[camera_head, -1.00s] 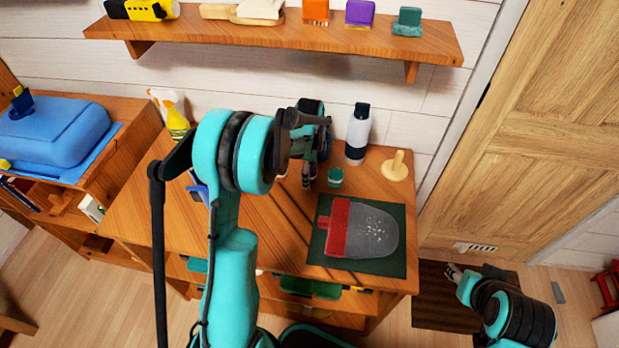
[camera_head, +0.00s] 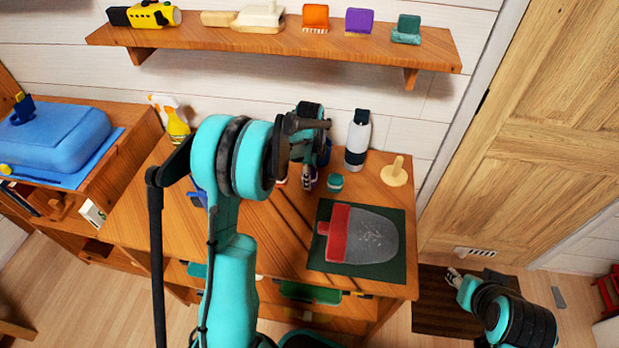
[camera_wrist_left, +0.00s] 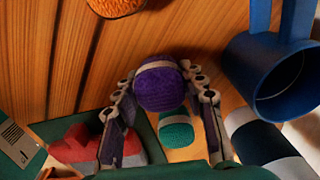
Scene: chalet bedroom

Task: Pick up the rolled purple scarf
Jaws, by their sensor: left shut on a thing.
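The rolled purple scarf (camera_wrist_left: 158,90), with a pale band around it, shows in the left wrist view between the two fingers of my left gripper (camera_wrist_left: 160,118). The gripper is shut on it. In the head view my left gripper (camera_head: 308,178) points down over the back of the wooden desk (camera_head: 270,235); the scarf is mostly hidden there by the hand. A teal roll with a pale band (camera_head: 335,183) stands just right of the gripper. My right gripper (camera_head: 454,276) hangs at the lower right, away from the desk; its jaws are too small to read.
A dark green mat (camera_head: 393,272) carries a grey and red mitten (camera_head: 365,237). A white bottle (camera_head: 357,142) and a wooden peg stand (camera_head: 395,174) stand at the back right, a spray bottle (camera_head: 176,124) at the back left. A wall shelf (camera_head: 270,42) runs above.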

